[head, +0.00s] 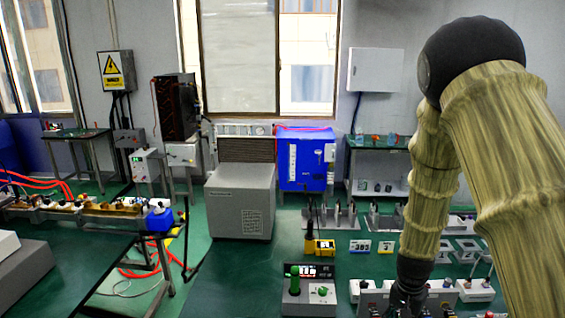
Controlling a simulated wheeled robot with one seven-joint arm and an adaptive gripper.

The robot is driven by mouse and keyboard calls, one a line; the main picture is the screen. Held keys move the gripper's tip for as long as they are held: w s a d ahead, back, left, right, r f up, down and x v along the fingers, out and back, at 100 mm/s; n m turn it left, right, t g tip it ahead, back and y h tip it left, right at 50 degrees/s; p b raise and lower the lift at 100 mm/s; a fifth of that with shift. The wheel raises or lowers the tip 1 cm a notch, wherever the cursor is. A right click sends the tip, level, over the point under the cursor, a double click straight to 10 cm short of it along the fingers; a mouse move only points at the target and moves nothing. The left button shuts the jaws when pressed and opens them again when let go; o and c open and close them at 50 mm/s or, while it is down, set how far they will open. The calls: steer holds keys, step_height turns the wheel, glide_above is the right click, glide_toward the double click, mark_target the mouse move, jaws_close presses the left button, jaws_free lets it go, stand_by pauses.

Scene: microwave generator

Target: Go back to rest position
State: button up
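My arm comes in from the right side of the head view and bends down from a dark round joint. My gripper (408,298) is dark and points down at the bottom edge, over a row of pale devices (370,291) on the green table. Its fingers are small, dark and partly cut off by the frame edge. I cannot tell whether they are open or shut, or whether they touch or hold anything.
A control box (309,291) with a green knob and a display stands left of my gripper. A yellow meter (324,247) and several stands (333,217) are behind it. A grey cabinet (240,201) and blue unit (305,160) stand further back. A bench (85,212) is at left.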

steer(key=s+a+f+n, duration=0.1)
steer(key=s+f, duration=0.4)
steer(key=s+a+f+n, duration=0.1)
steer(key=s+f, duration=0.5)
steer(key=s+f+n, duration=0.2)
steer(key=s+f, duration=0.3)
steer(key=shift+s+a+f+h, duration=0.15)
steer(key=shift+a+h, duration=0.25)
steer(key=s+a+f+n+y, duration=0.1)
steer(key=s+a+f+n, duration=0.15)
steer(key=s, duration=0.65)
steer(key=s+a+f+n, duration=0.2)
steer(key=s+a+f, duration=0.2)
steer(key=s, duration=0.5)
step_height(320, 180, down, 11)
steer(key=b, duration=1)
steer(key=shift+s+a+b, duration=0.2)
steer(key=shift+b, duration=0.15)
